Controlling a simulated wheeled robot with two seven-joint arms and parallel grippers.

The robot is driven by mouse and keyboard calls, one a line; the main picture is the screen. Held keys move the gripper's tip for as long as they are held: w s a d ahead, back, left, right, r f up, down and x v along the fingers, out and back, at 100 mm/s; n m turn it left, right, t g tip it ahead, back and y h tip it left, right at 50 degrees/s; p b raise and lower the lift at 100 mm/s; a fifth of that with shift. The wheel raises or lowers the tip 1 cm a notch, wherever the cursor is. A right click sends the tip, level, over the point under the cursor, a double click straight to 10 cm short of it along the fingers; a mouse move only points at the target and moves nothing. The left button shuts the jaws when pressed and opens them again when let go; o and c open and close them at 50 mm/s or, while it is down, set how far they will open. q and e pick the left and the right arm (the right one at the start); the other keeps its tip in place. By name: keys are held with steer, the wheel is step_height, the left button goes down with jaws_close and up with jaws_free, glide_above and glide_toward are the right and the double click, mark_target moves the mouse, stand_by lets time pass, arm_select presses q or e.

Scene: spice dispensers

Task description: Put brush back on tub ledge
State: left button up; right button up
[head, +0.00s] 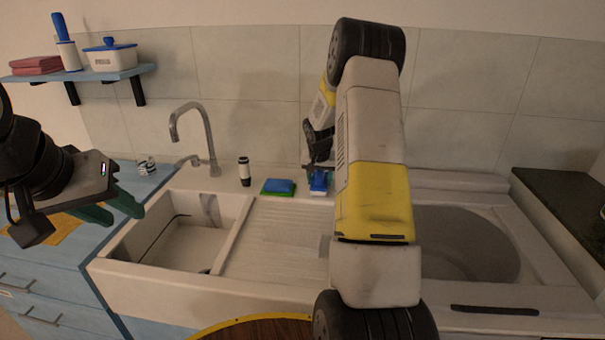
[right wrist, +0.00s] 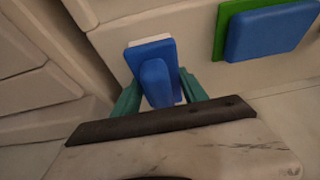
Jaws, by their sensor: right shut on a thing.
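The blue brush (head: 320,182) with a pale base is at the back ledge (head: 225,182) of the white tub, right of the sponge. In the right wrist view the brush (right wrist: 152,58) is between the green fingers of my right gripper (right wrist: 156,92), which is shut on its blue handle. The brush is at or just above the ledge; I cannot tell whether it touches. My right arm hides part of the ledge and tub in the head view. My left gripper (head: 110,207) is open and empty, left of the tub.
A tap (head: 207,140) rises behind the left basin. A blue shelf (head: 100,74) hangs upper left. A round wooden surface (head: 265,328) is at the front.

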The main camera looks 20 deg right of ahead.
steer(key=shift+f, duration=0.15)
steer(key=o, duration=1.3)
steer(key=s+a+r+n+t+y, duration=0.1)
steer(key=s+a+r, duration=0.4)
steer(key=s+r, duration=0.5)
steer(key=s+a+r+n+y, duration=0.1)
steer(key=s+a+r, duration=0.5)
steer(key=r, duration=0.7)
steer(key=s+a+n, duration=0.1)
steer(key=s+a, duration=0.1)
steer(key=s, duration=0.5)
steer(key=s+a+r+n+y, duration=0.1)
steer(key=s+a, duration=0.2)
steer(key=s, duration=0.4)
steer(key=s+a+r+n+t+y, duration=0.1)
steer(key=s+a, duration=0.2)
steer(key=s, duration=0.4)
steer(key=shift+a+r+n, duration=0.25)
steer(key=shift+n, duration=0.15)
